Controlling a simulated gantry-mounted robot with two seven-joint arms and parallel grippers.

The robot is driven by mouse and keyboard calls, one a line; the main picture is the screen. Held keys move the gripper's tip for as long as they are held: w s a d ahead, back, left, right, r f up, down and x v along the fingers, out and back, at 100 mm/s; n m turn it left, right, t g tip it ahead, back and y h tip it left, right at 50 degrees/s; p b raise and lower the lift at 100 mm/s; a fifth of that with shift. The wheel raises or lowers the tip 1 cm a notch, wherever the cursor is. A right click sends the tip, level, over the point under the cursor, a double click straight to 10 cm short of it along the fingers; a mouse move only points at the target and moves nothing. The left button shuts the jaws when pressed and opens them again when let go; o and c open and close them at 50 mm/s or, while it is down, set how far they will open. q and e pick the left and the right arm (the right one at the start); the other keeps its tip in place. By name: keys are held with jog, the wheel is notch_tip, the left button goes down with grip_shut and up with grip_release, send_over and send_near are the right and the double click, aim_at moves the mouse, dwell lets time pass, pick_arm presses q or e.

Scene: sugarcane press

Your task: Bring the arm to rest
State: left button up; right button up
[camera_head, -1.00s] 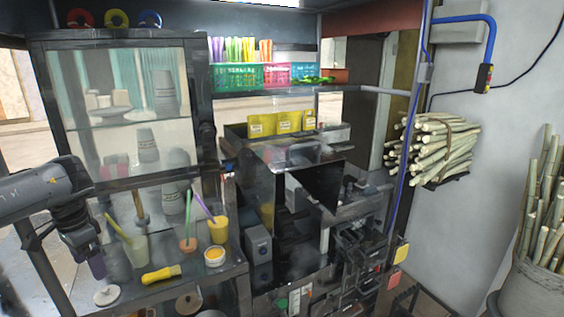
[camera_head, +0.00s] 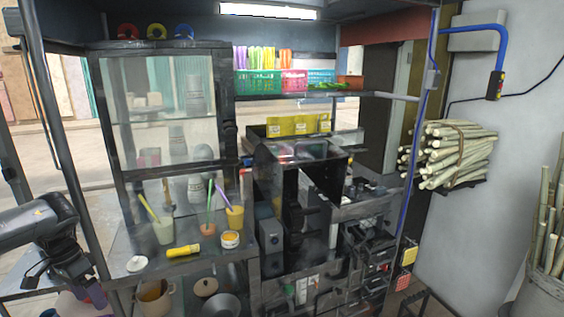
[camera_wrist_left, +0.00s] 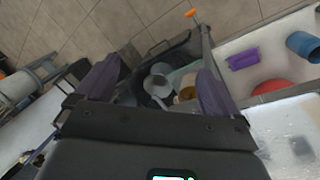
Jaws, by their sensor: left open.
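My left arm comes in at the lower left of the head view. Its left gripper (camera_head: 64,286) hangs low, left of the cup shelf, and points down. In the left wrist view the two purple-grey fingers (camera_wrist_left: 157,72) stand wide apart with nothing between them. Below and beyond them lies a dark bin (camera_wrist_left: 182,50) with pale and brown items inside. My right gripper is in neither view.
The dark press machine (camera_head: 300,210) stands in the middle. Sugarcane bundles (camera_head: 457,155) hang on the right wall. A white tub (camera_wrist_left: 262,42) is near the left gripper.

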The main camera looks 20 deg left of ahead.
pick_arm(q)
jog(key=s+d+f+n+t+h, duration=0.15)
jog(key=s+d+f, duration=0.25)
jog(key=s+f, duration=0.5)
jog(key=s+d+f+g+h, duration=0.1)
jog(key=s+d+f+h, duration=0.3)
jog(key=f, duration=0.8)
jog(key=s+d+f+t, duration=0.2)
jog(key=s+d+f, duration=0.3)
jog(key=d+f, duration=0.6)
jog(key=w+d+t, duration=0.3)
jog(key=d, duration=0.9)
jog(key=w+d+t, duration=0.3)
jog(key=d, duration=1)
jog(key=w+d+r+y, duration=0.2)
jog(key=r+y, duration=0.1)
jog(key=r, duration=0.2)
jog(key=w+d+r+y, duration=0.2)
jog(key=w+r, duration=0.1)
jog(key=r, duration=0.3)
jog(key=s+a+m+g+y, duration=0.3)
jog(key=s+a+g, duration=0.2)
jog(key=s, duration=0.4)
notch_tip(320, 180, up, 38)
jog(key=p, duration=3.8)
jog(key=shift+d, duration=0.25)
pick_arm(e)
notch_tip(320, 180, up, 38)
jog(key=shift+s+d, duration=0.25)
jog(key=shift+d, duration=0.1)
